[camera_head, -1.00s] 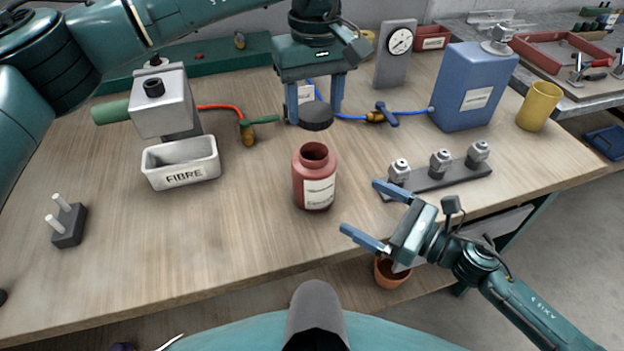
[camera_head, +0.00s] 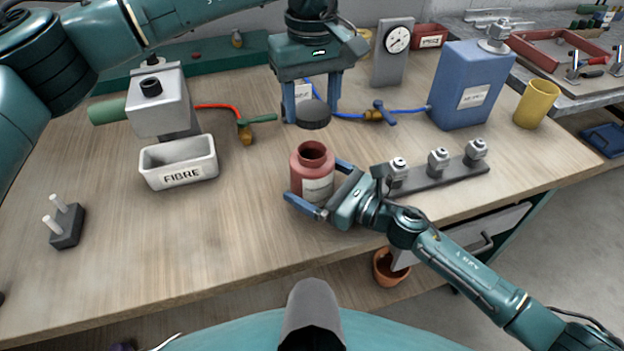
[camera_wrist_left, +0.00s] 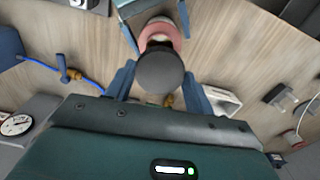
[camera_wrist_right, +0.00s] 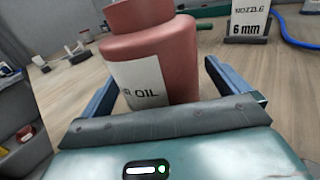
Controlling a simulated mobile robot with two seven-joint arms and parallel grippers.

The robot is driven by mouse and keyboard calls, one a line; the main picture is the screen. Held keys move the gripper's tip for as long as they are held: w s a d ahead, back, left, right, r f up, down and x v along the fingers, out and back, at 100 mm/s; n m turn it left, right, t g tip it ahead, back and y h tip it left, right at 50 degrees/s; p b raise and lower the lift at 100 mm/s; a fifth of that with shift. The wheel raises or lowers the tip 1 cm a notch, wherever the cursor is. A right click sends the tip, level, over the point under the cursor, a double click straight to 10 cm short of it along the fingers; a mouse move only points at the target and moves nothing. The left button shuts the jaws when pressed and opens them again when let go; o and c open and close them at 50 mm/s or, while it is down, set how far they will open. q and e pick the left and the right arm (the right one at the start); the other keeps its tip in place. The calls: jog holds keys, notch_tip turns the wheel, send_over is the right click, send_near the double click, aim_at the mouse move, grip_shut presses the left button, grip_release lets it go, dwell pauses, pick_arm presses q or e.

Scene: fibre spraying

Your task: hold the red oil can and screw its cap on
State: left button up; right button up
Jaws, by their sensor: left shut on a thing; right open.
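The red oil can (camera_head: 308,163) stands upright and uncapped on the bench, its open mouth facing up. It also fills the upper middle of the right wrist view (camera_wrist_right: 150,62), with a white label. My left gripper (camera_head: 312,105) is shut on the black cap (camera_head: 313,117) and holds it above and just behind the can. In the left wrist view the cap (camera_wrist_left: 160,71) partly covers the can. My right gripper (camera_head: 326,188) is open, with one finger on each side of the can's body; whether they touch it is unclear.
A rack with several metal nozzles (camera_head: 437,174) lies right of the can, close to my right arm. The white fibre tray (camera_head: 178,178) is to the left. A blue canister (camera_head: 470,85) and yellow cup (camera_head: 537,104) stand at right.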

jog(key=shift+a, duration=0.1)
jog(key=shift+c, duration=0.2)
jog(key=c, duration=1.4)
pick_arm(q)
send_over(312, 150)
jog(key=shift+f, duration=2.5)
jog(key=shift+f, duration=0.1)
jog(key=shift+f, duration=0.8)
jog(key=shift+f, duration=0.55)
